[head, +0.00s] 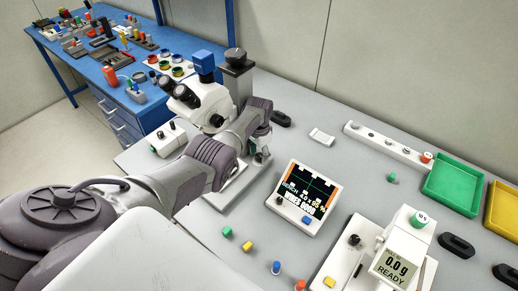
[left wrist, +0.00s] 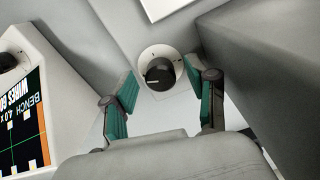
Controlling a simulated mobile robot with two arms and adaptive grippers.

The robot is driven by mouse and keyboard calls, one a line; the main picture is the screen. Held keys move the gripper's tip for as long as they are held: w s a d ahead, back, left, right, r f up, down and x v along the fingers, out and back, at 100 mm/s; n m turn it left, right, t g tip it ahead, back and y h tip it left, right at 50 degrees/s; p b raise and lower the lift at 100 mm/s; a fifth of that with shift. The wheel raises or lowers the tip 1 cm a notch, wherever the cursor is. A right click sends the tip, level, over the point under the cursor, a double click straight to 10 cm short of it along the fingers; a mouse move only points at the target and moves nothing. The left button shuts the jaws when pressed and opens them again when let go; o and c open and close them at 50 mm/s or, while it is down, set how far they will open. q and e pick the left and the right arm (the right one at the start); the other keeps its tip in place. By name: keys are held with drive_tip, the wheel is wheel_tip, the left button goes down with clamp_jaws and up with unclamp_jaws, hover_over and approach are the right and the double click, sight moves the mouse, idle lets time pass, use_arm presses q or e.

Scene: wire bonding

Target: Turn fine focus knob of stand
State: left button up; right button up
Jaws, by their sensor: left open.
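The microscope stand has a dark column (head: 237,82) and carries a white microscope head (head: 203,102) with black eyepieces. In the left wrist view, a black round knob (left wrist: 160,73) with a white pointer line sits on a white round dial plate with marks. I take it for the fine focus knob; it is hidden in the head view. My left gripper (head: 261,156) is at the near right side of the stand. In the left wrist view its green-padded fingers (left wrist: 160,88) are open on either side of the knob, with a gap on both sides. My right gripper is not in view.
A tilted display unit (head: 305,197) stands right of the stand, close to my left gripper. A white scale (head: 397,255), small colored blocks and a green tray (head: 453,184) are on the grey table. A blue bench (head: 120,60) stands behind.

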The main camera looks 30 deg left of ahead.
sight(259, 156)
use_arm(q)
wheel_tip(259, 156, up, 7)
drive_tip(key=shift+f, duration=0.1)
idle(0.3)
drive_tip(key=shift+s, duration=0.1)
idle(0.4)
